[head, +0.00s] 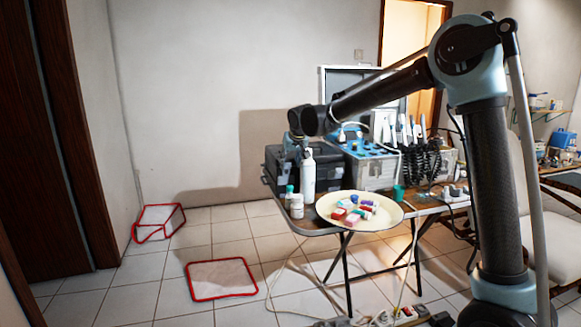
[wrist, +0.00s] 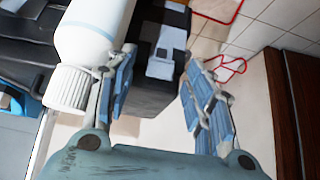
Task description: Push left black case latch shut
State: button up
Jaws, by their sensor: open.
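The black case (head: 273,174) stands at the back left of the folding table, against the grey equipment case. In the wrist view the dark case side (wrist: 150,98) lies beyond my fingers. A pale grey piece (wrist: 166,50) on it, perhaps the latch, shows between the fingertips; I cannot tell whether it is open or shut. My gripper (head: 293,154) hangs at the case, just behind the white bottle. In the wrist view its blue-padded fingers (wrist: 160,72) are spread and empty. In the head view the arm and bottles partly hide the case front.
A tall white bottle (head: 308,176) stands close to the gripper and fills the upper left of the wrist view (wrist: 92,38). Small bottles (head: 296,206) and a cream plate (head: 388,218) of coloured boxes are in front. The grey equipment case (head: 372,174) is right; open floor lies left.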

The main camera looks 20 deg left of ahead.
jog(key=v, duration=0.9)
